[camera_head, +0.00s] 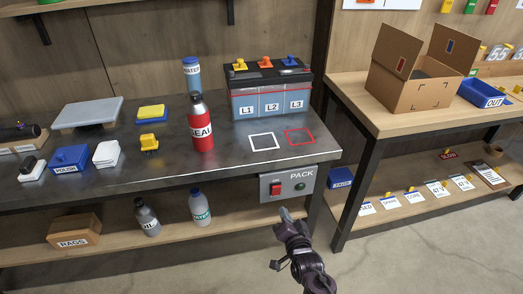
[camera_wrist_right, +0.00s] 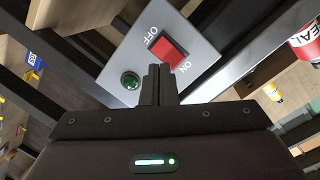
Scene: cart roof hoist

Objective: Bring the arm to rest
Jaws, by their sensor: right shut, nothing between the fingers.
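My right gripper (camera_head: 290,216) is shut and empty, in front of the table's front edge and just below the switch box. In the right wrist view its closed fingertips (camera_wrist_right: 160,72) point toward the box, near the red switch. The switch box (camera_head: 288,184), marked PACK, hangs at the table's front right. It bears a red rocker switch (camera_head: 275,189) and a green lamp (camera_head: 300,186). In the right wrist view the red switch (camera_wrist_right: 168,48) sits between OFF and ON, and the green lamp (camera_wrist_right: 131,80) is beside it. I cannot tell whether fingertips and box touch. My left gripper is not in view.
The dark table (camera_head: 120,180) carries a red SEAL bottle (camera_head: 201,125), a battery pack (camera_head: 268,92) marked L1 to L3, and cleaning items. A lower shelf (camera_head: 115,243) holds bottles. A second bench (camera_head: 360,110) with an open carton (camera_head: 412,75) stands right. Floor in front is clear.

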